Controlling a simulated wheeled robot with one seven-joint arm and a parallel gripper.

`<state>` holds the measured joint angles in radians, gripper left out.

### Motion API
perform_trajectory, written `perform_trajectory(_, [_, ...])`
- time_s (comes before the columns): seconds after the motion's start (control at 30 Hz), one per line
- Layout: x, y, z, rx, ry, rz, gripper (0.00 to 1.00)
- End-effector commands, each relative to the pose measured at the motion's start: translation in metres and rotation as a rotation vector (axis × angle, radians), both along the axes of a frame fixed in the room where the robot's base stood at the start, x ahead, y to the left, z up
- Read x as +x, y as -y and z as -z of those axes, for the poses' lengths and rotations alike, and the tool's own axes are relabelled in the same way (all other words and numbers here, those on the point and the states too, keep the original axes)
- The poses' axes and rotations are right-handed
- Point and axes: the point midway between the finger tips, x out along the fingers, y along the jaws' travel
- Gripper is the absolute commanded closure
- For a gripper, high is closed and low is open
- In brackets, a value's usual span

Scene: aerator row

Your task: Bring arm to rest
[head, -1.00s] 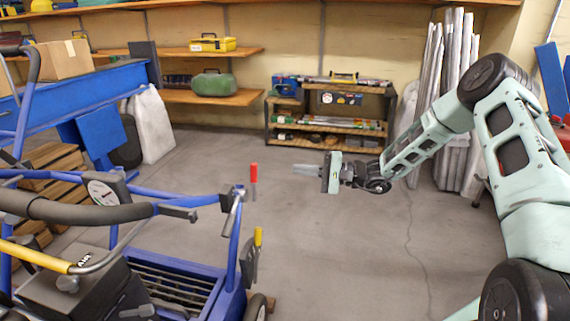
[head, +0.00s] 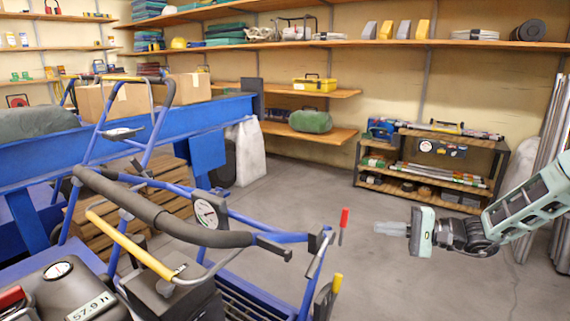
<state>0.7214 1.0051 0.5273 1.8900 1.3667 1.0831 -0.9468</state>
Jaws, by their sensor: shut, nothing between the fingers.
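My gripper (head: 388,229) is at the right of the head view, held level in the air above the bare floor, with its fingers pointing left. The fingers are together and nothing is between them. Part of my pale green arm (head: 530,207) shows behind it, running out of the picture at the right edge. The gripper is to the right of the blue-framed aerator (head: 290,237), near its red-tipped lever (head: 344,219), and a gap shows between them in the picture.
A second aerator handle (head: 160,95) stands at the left beside wooden pallets (head: 140,200) and a blue bench (head: 165,115). A low shelf unit (head: 430,165) stands by the back wall. Grey floor (head: 300,195) is clear between them.

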Motion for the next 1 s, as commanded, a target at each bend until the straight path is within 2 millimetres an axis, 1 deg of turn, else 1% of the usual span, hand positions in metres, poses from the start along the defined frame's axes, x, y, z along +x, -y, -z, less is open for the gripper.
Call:
perform_trajectory(0.03, [-0.015,-0.028,-0.008,-0.047,-0.011,-0.087,1.00])
perform_trajectory(0.07, [-0.025,-0.043,-0.010,-0.080,-0.022,-0.140,1.00])
perform_trajectory(0.1, [-0.040,-0.062,-0.014,-0.127,-0.038,-0.212,1.00])
perform_trajectory(0.17, [-0.066,-0.090,-0.018,-0.206,-0.057,-0.320,1.00])
perform_trajectory(0.2, [-0.085,-0.107,-0.020,-0.263,-0.067,-0.392,1.00])
perform_trajectory(0.27, [-0.113,-0.127,-0.024,-0.354,-0.078,-0.493,1.00])
perform_trajectory(0.3, [-0.132,-0.138,-0.025,-0.415,-0.083,-0.553,1.00])
perform_trajectory(0.37, [-0.160,-0.151,-0.027,-0.511,-0.083,-0.639,1.00])
perform_trajectory(0.4, [-0.178,-0.158,-0.029,-0.575,-0.078,-0.693,1.00])
perform_trajectory(0.53, [-0.233,-0.170,-0.034,-0.790,-0.040,-0.837,1.00])
perform_trajectory(0.6, [-0.259,-0.171,-0.037,-0.906,-0.002,-0.900,1.00])
perform_trajectory(0.7, [-0.291,-0.167,-0.042,-1.063,0.069,-0.967,1.00])
perform_trajectory(0.8, [-0.316,-0.161,-0.047,-1.199,0.155,-1.008,1.00])
perform_trajectory(0.9, [-0.333,-0.155,-0.052,-1.307,0.242,-1.027,1.00])
perform_trajectory(1.0, [-0.346,-0.148,-0.057,-1.391,0.329,-1.036,1.00])
